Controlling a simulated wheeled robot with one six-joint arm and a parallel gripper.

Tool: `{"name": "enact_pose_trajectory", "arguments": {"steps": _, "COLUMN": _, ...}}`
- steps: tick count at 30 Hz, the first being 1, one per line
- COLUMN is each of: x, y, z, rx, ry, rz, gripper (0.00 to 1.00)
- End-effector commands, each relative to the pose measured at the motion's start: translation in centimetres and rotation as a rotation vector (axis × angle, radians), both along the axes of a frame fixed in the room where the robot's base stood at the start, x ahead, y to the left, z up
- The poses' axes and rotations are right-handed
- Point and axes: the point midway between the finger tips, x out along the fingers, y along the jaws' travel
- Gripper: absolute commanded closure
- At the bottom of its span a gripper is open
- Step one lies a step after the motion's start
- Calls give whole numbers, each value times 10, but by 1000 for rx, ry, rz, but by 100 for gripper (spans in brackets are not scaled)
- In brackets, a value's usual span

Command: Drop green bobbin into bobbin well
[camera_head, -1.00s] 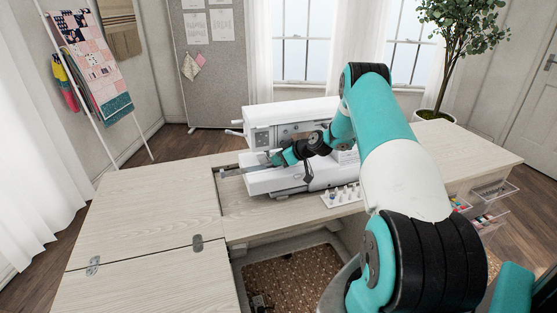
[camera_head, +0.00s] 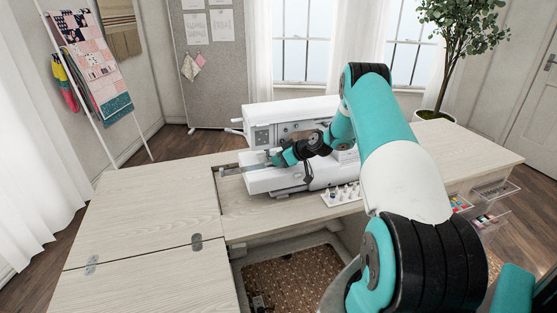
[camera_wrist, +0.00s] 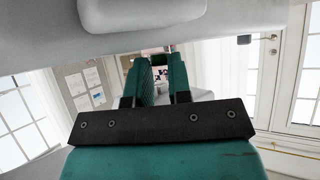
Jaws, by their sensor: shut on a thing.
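A white sewing machine (camera_head: 285,109) stands on the cabinet top, and my gripper (camera_head: 270,156) is over the left end of its bed, below its upper arm. In the wrist view, my gripper's green fingers (camera_wrist: 159,70) are closed with a narrow gap between them, on a small thing at the tips. I take it for the green bobbin, but its shape and colour do not show clearly. The bobbin well is not made out in either view; the gripper and machine may hide it.
The machine's upper arm (camera_wrist: 140,14) is close beside the fingers in the wrist view. A white rack with several bobbins or spools (camera_head: 330,201) stands in front of the machine. The cabinet's left leaf (camera_head: 150,205) is clear. Open clear drawers (camera_head: 488,221) are at right.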

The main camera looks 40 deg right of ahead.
Motion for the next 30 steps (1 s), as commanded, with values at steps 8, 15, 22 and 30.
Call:
{"name": "enact_pose_trajectory", "arguments": {"steps": 8, "x": 0, "y": 0, "z": -3, "rx": 0, "ry": 1, "rz": 1, "gripper": 63}}
{"name": "enact_pose_trajectory", "arguments": {"steps": 15, "x": -1, "y": 1, "z": -5, "rx": 3, "ry": 5, "rz": 2, "gripper": 51}}
{"name": "enact_pose_trajectory", "arguments": {"steps": 22, "x": -6, "y": -1, "z": -3, "rx": 1, "ry": 7, "rz": 1, "gripper": 51}}
{"name": "enact_pose_trajectory", "arguments": {"steps": 30, "x": -49, "y": -14, "z": 30, "rx": -1, "ry": 1, "rz": -4, "gripper": 51}}
